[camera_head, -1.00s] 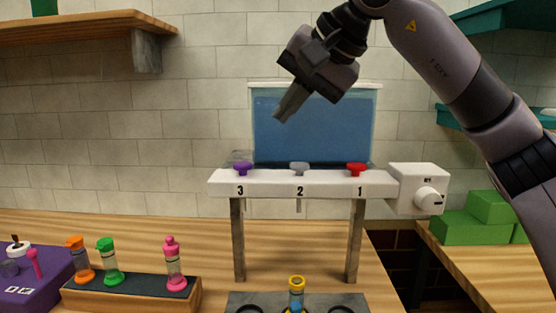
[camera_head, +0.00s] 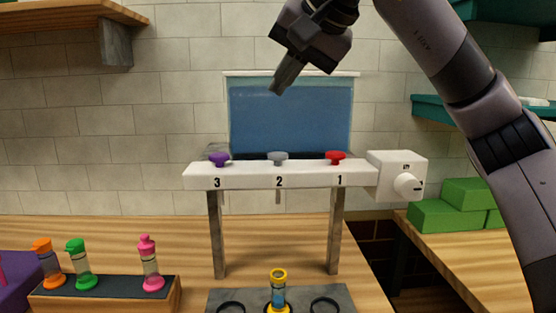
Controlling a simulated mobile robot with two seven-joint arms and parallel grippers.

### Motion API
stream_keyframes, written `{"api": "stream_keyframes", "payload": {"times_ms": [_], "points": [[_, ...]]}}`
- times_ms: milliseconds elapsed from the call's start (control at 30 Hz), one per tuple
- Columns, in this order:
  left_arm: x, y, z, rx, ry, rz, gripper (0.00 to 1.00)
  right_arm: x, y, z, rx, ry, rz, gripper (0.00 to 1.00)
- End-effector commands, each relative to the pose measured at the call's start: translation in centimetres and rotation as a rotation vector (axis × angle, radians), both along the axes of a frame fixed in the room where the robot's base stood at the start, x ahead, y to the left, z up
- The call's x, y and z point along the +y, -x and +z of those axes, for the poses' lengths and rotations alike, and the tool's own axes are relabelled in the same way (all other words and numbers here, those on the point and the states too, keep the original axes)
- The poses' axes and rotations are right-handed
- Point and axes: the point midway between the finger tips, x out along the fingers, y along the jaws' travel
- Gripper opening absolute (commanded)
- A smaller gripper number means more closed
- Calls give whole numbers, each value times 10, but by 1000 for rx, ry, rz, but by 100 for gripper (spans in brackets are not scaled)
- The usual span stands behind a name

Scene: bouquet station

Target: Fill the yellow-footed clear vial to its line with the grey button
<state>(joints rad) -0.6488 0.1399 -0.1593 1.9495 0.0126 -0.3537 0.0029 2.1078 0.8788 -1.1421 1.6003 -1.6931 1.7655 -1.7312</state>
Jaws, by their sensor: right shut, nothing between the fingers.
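The yellow-footed clear vial (camera_head: 278,291) stands upright in the middle place of a grey plate, below the dispenser. It has a yellow rim and blue liquid inside; its fill line is too small to make out. The grey button (camera_head: 278,157) sits on the white dispenser bar (camera_head: 200,176) above number 2, between the purple button (camera_head: 219,158) and the red button (camera_head: 335,157). My right gripper (camera_head: 273,92) is shut and empty, above the grey button and apart from it, in front of the blue tank (camera_head: 292,118). My left gripper is not in view.
The grey plate (camera_head: 345,294) has empty rings on either side of the vial. A wooden rack (camera_head: 165,291) at left holds orange, green and pink vials. A white box with a knob (camera_head: 407,184) is at the bar's right end. Green blocks (camera_head: 440,215) lie at far right.

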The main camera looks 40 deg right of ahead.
Motion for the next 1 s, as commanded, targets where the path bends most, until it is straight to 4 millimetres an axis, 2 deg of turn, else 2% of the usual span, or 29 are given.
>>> {"api": "stream_keyframes", "payload": {"times_ms": [33,500,700,1000], "points": [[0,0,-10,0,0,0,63,0,0,-10,0,0,0,0],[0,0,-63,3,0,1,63,0,0,-64,1,0,1,0],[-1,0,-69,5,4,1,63,0,0,-76,0,0,0,0],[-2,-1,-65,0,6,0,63,0,0,-75,0,0,0,0]]}}
